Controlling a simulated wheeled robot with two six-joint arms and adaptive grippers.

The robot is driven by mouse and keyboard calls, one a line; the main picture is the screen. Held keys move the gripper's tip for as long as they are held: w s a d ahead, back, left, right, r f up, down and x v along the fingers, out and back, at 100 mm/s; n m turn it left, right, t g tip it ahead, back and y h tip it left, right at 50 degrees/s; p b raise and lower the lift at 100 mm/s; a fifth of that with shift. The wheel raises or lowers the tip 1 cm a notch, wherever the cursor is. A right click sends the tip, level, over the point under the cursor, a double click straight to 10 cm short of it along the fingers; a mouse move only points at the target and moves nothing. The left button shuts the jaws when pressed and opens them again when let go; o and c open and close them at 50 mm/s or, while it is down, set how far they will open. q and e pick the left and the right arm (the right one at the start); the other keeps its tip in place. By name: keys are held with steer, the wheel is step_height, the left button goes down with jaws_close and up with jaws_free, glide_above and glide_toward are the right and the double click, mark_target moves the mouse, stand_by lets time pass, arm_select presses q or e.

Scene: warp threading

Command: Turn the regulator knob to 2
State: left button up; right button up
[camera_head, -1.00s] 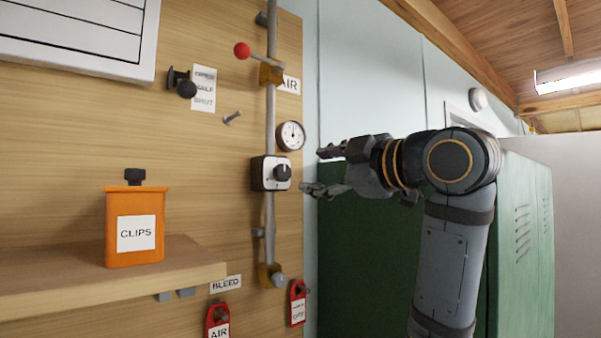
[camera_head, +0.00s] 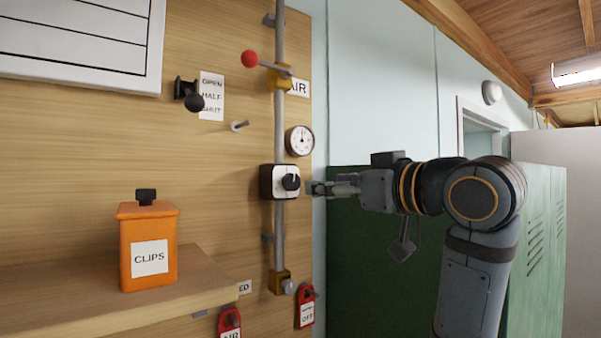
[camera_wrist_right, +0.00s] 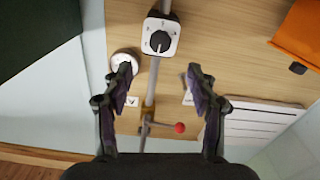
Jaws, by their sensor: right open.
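The regulator knob (camera_head: 291,182) is a black knob on a white-faced box (camera_head: 268,182) fixed to a grey vertical pipe. It also shows in the right wrist view (camera_wrist_right: 159,41), where the scene is upside down, with small marks around it too small to read. My right gripper (camera_head: 318,188) is just to the right of the knob in the head view, apart from it. In the right wrist view the right gripper (camera_wrist_right: 160,78) is open and empty, its two fingers spread either side of the pipe, with the knob beyond the fingertips. My left gripper is not in view.
A round gauge (camera_head: 300,140) sits just above the knob. A red-ball lever (camera_head: 250,59) is higher on the pipe. A black plunger knob (camera_head: 190,95) and a peg (camera_head: 239,126) stick out from the board. An orange CLIPS box (camera_head: 149,240) stands on the shelf (camera_head: 205,285).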

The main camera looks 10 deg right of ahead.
mark_target(294, 183)
steer(key=p+x, duration=0.5)
steer(key=x, duration=0.5)
steer(key=shift+r+p, duration=0.1)
steer(key=shift+p, duration=0.3)
steer(key=shift+w+a, duration=0.1)
steer(key=shift+w, duration=0.1)
steer(key=c, duration=1.1)
steer(key=shift+f+n+b, duration=0.25)
steer(key=shift+n+b, duration=0.05)
steer(key=shift+b, duration=0.15)
steer(key=shift+c, duration=0.2)
steer(key=shift+r, duration=0.15)
steer(key=o, duration=1.1)
